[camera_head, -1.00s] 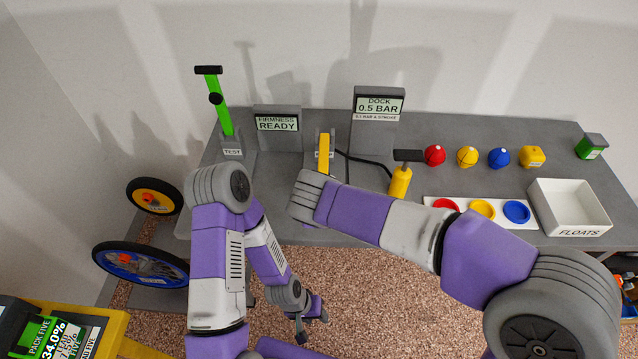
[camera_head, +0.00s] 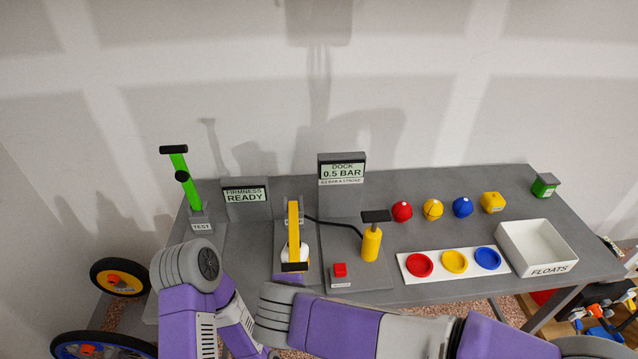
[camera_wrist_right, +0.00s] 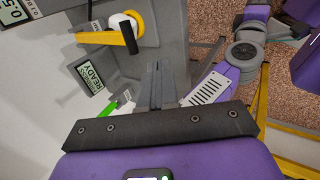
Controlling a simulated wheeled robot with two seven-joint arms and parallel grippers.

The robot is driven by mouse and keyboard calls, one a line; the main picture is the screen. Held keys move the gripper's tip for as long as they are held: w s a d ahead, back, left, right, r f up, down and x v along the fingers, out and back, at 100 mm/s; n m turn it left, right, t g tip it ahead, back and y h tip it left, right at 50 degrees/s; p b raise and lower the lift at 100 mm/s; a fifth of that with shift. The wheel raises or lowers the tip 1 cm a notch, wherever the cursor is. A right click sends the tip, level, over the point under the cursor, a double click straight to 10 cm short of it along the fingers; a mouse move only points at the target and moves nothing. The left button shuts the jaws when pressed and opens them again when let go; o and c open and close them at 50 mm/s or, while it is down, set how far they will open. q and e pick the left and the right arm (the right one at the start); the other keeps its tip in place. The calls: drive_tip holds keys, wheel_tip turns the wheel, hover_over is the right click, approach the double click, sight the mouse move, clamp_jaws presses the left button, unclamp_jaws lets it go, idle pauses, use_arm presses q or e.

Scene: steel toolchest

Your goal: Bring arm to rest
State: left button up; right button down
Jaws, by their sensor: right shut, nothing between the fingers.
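My right arm (camera_head: 340,325) comes in from the lower right of the head view, and its elbow end lies in front of the bench's front edge. The right gripper (camera_wrist_right: 153,88) shows in the right wrist view, its two dark fingers together with nothing between them. They appear above the grey bench, between the green-handled tester and my left arm (camera_wrist_right: 235,70). In the head view my left arm (camera_head: 185,270) stands at the lower left; its gripper is out of frame.
The bench (camera_head: 420,215) holds a green test handle (camera_head: 179,165), a yellow lever (camera_head: 293,230), a yellow pump (camera_head: 371,245), a red button (camera_head: 340,270), several coloured floats (camera_head: 433,210) and a white FLOATS bin (camera_head: 540,255). Wheels (camera_head: 120,277) stand at left.

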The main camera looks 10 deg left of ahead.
drive_tip(key=d+f+m+g+y+p, duration=0.1)
drive_tip(key=d+f+m+g, duration=0.25)
drive_tip(key=f, duration=0.75)
drive_tip(key=d+f+m+g+y, duration=0.1)
drive_tip(key=d+f+m+g, duration=0.3)
drive_tip(key=f, duration=0.6)
drive_tip(key=s+d+f+m+t, duration=0.1)
drive_tip(key=s+d+f+m, duration=0.2)
drive_tip(key=d+f+m, duration=0.3)
drive_tip(key=s+d+f+m, duration=0.3)
drive_tip(key=d+f+m, duration=0.4)
drive_tip(key=f+m, duration=0.2)
drive_tip(key=shift+s+f+m+t+y+p, duration=0.3)
drive_tip(key=shift+s+f+m+t+p, duration=0.1)
drive_tip(key=shift+m, duration=0.15)
